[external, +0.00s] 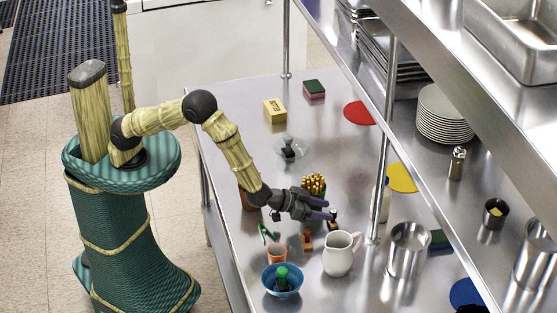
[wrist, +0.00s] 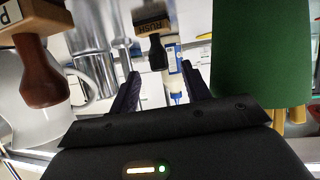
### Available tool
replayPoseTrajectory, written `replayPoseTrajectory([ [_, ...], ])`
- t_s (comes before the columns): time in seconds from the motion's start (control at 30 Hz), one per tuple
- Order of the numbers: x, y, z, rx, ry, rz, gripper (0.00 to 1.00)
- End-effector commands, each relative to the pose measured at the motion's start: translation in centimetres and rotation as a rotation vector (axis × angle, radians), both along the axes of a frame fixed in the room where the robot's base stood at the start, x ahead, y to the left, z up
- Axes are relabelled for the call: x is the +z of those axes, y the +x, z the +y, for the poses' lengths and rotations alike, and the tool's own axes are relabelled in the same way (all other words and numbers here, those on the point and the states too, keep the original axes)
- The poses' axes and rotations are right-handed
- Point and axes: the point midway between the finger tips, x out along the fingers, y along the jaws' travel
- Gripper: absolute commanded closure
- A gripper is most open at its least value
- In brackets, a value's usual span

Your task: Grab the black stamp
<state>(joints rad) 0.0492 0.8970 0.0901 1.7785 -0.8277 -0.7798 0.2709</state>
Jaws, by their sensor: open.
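A black-handled stamp (wrist: 157,52) with a wooden block marked "RUSH" shows upside down in the wrist view, lined up between my two fingers. In the external view the black stamp (external: 333,217) is at the tips of my gripper (external: 322,209), partly hidden by it. My gripper also shows in the wrist view (wrist: 160,72), its fingers apart on either side of the black handle. I cannot tell whether they touch it. A brown-handled stamp (wrist: 42,78) is to the left in the wrist view; in the external view it (external: 307,241) stands below my gripper.
A white pitcher (external: 339,256) stands close to the brown stamp. Yellow pencils (external: 314,184) stand just behind my gripper. An orange cup (external: 277,255) and a blue bowl (external: 282,288) holding a green-topped thing are nearer. A glass dish (external: 302,147) holds a dark object. Shelves overhang the right.

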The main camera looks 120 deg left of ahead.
Motion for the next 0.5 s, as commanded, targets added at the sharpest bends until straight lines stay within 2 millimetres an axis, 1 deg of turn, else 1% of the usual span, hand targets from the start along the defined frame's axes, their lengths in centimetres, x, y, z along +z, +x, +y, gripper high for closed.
replayPoseTrajectory([
  [0.03,-0.18,0.48,0.43,0.001,0.000,0.000,0.53],
  [0.13,-0.46,1.00,0.76,0.000,-0.001,-0.001,0.53],
  [0.5,-0.54,1.06,0.77,-0.001,0.000,0.000,0.53],
])
